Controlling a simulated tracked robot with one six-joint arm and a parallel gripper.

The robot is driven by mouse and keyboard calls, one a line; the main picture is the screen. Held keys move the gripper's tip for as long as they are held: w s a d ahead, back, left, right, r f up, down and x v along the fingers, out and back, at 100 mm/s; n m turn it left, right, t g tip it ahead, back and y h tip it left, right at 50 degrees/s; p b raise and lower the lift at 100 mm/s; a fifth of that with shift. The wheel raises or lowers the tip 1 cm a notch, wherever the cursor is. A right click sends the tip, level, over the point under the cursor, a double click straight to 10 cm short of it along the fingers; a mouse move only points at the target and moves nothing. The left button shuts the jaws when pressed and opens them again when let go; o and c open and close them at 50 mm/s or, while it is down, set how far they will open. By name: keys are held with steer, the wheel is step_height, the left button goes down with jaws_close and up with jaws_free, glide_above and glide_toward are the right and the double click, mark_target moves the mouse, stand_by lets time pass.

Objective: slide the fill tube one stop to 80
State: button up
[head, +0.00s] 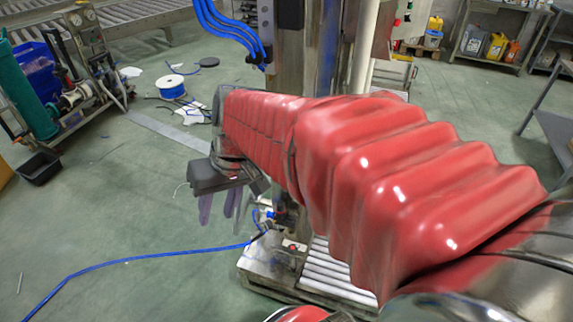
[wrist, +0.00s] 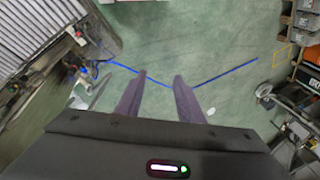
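My gripper (head: 222,212) points downward at the end of my red-sleeved arm in the head view. It hangs over the green floor, left of a tall metal column (head: 292,70). In the wrist view my gripper (wrist: 160,76) shows two dark purple fingers apart, with only floor and a blue hose between and beyond them. It is open and empty. I cannot pick out the fill tube or a mark reading 80 in either view. A pale upright pipe (head: 363,45) stands behind my arm, and I cannot tell whether it is the tube. My arm hides much of the column's lower part.
A low machine base with rollers (head: 335,280) stands below my arm. A blue hose (head: 130,260) runs across the floor to it. A cart with a green cylinder (head: 28,90), a black bin (head: 38,167) and a cable reel (head: 171,87) stand left. The left floor is largely clear.

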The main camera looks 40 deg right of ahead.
steer(key=w+d+f+m+t+y, duration=0.1)
steer(key=w+d+f+m+y, duration=0.1)
steer(key=w+d+f, duration=0.3)
steer(key=w+d+f+m+t+y, duration=0.1)
steer(key=d+f+y, duration=0.15)
steer(key=d, duration=0.45)
steer(key=w+d+f+m+t+y, duration=0.1)
steer(key=w+d+f+m, duration=0.15)
steer(key=d+f, duration=0.35)
steer(key=s+d+f+m+t, duration=0.2)
steer(key=d+f+t, duration=0.2)
steer(key=d, duration=0.6)
steer(key=s+d+f+m+t+h, duration=0.1)
steer(key=s+d+f+m+t, duration=0.2)
steer(key=d+f, duration=0.6)
steer(key=shift+d+f+t, duration=0.3)
steer(key=shift+d+t, duration=0.2)
steer(key=shift+d, duration=0.45)
steer(key=shift+w+a, duration=0.1)
steer(key=shift+w, duration=0.1)
steer(key=shift+x, duration=3.85)
steer(key=shift+c, duration=0.3)
